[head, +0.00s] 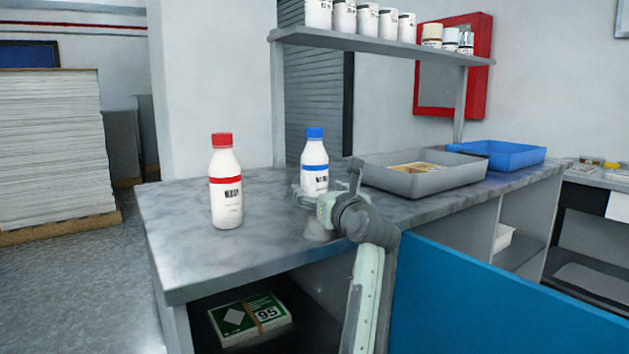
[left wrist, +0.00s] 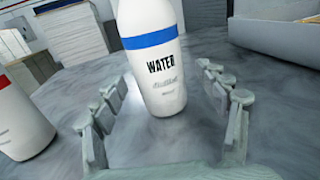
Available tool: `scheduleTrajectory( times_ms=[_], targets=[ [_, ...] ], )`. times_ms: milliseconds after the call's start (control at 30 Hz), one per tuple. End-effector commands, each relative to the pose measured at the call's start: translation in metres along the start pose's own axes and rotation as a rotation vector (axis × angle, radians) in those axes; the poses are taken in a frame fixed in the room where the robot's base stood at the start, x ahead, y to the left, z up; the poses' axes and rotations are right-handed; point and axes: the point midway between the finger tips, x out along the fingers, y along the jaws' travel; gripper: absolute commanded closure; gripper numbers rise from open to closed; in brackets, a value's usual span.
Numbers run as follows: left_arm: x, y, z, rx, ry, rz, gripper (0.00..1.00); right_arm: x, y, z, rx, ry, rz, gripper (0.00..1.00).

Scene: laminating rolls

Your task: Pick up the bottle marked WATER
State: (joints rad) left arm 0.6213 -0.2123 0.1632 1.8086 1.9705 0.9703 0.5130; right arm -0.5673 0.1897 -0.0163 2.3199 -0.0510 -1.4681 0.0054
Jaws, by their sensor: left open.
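The bottle marked WATER (head: 315,170) is white with a blue cap and a blue band, and stands upright on the grey counter (head: 180,265). In the left wrist view the WATER bottle (left wrist: 158,85) shows its label clearly, with its cap out of the picture. My left gripper (head: 318,196) is at the bottle's lower part in the head view. In the left wrist view the gripper (left wrist: 165,118) is open, its fingers on either side of the bottle's base, with gaps between. My right gripper is not in view.
A white bottle with a red cap and band (head: 226,190) stands to the left, also in the left wrist view (left wrist: 20,125). A grey tray (head: 430,180) and a blue tray (head: 515,155) are to the right. A shelf (head: 390,45) holds several containers above.

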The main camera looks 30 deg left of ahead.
Motion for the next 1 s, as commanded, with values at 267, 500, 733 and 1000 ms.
scheduleTrajectory(
  times_ms=[267,500,733,1000],
  targets=[
    [0.031,0.001,0.001,0.001,0.0,0.002,0.26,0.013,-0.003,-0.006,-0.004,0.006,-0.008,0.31],
    [0.032,0.001,0.0,0.001,-0.001,0.001,0.3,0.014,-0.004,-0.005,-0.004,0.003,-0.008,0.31],
    [0.032,0.001,0.0,0.001,-0.001,0.001,0.58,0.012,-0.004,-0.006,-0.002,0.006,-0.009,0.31],
    [0.031,0.001,0.0,0.001,-0.001,0.001,0.92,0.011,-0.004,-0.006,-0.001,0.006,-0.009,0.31]
  ],
)
